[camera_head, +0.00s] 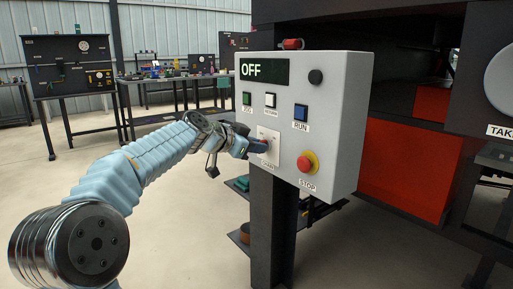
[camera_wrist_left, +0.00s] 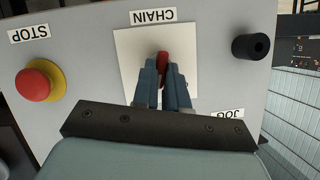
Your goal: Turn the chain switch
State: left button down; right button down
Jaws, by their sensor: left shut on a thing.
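The control box (camera_head: 338,120) is mounted on a dark post, and its display (camera_head: 264,71) reads OFF. My left gripper (camera_head: 262,146) reaches the plate from the left. In the left wrist view its blue fingers (camera_wrist_left: 162,72) are shut on the red knob, hiding part of it. My right gripper is in neither view.
Near the switch are a red STOP button (camera_head: 307,162) on a yellow base, a blue RUN button (camera_head: 301,112), a white button (camera_head: 270,100) and a green JOG button (camera_head: 247,99). A black knob (camera_head: 316,77) sticks out at the upper right. Open floor lies left of the post.

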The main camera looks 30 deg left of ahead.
pick_arm(q)
jog(key=n+h, duration=0.2)
jog(key=n+g+h+p, duration=0.1)
jog(key=n, duration=0.2)
jog(key=a+n+h, duration=0.1)
jog(key=n+h, duration=0.1)
jog(key=n, duration=0.1)
jog(key=shift+w+f+h+p, duration=0.15)
jog(key=shift+w+h+p, duration=0.05)
jog(key=shift+h+p, duration=0.15)
dwell(0.5)
jog(key=c, duration=1.2)
grip_release()
jog(key=shift+o, duration=0.2)
jog(key=v, duration=1.3)
jog(key=shift+s+a+r, duration=0.2)
jog(key=shift+a+r, duration=0.1)
jog(key=shift+a, duration=0.05)
